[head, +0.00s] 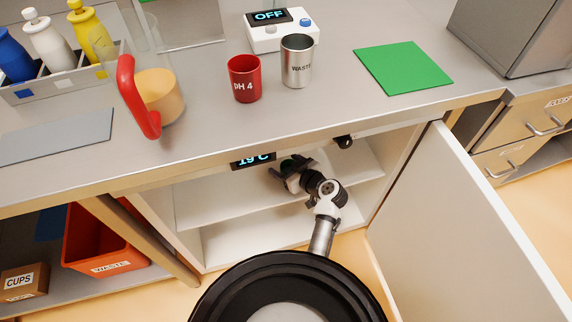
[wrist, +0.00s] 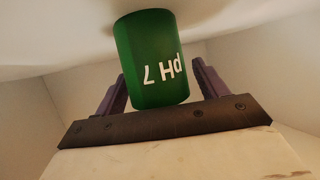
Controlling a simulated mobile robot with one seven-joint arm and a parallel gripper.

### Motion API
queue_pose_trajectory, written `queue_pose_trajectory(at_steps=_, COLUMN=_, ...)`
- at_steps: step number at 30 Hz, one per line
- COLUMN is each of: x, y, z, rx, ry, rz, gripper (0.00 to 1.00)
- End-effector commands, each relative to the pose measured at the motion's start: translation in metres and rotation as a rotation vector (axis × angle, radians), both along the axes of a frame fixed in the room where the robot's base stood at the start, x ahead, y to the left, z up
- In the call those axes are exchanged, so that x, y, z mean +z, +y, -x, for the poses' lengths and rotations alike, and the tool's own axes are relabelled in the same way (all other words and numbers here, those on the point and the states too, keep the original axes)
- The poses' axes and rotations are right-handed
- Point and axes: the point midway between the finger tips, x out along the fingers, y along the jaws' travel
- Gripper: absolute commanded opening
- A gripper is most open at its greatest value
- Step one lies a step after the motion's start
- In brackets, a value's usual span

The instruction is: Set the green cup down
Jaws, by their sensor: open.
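The green cup (wrist: 152,62), marked pH 7, shows in the wrist view, where the picture is upside down. Its base meets a pale surface with a shadow at the contact, so it seems to stand upright on the cabinet shelf (head: 235,196). My gripper (head: 288,172) reaches into the open cabinet under the counter. Its two dark fingers are open, one on each side of the cup; whether either touches it I cannot tell. In the head view the cup is hidden.
The cabinet door (head: 455,215) stands open at the right. A display reading 19 C (head: 253,161) is on the counter's front edge above my gripper.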

Motion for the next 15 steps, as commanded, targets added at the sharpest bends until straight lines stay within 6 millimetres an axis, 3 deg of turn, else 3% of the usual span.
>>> queue_pose_trajectory(at_steps=15, x=0.037, y=-0.062, z=0.072, rx=-0.004, ry=0.0, rz=0.001, gripper=0.72)
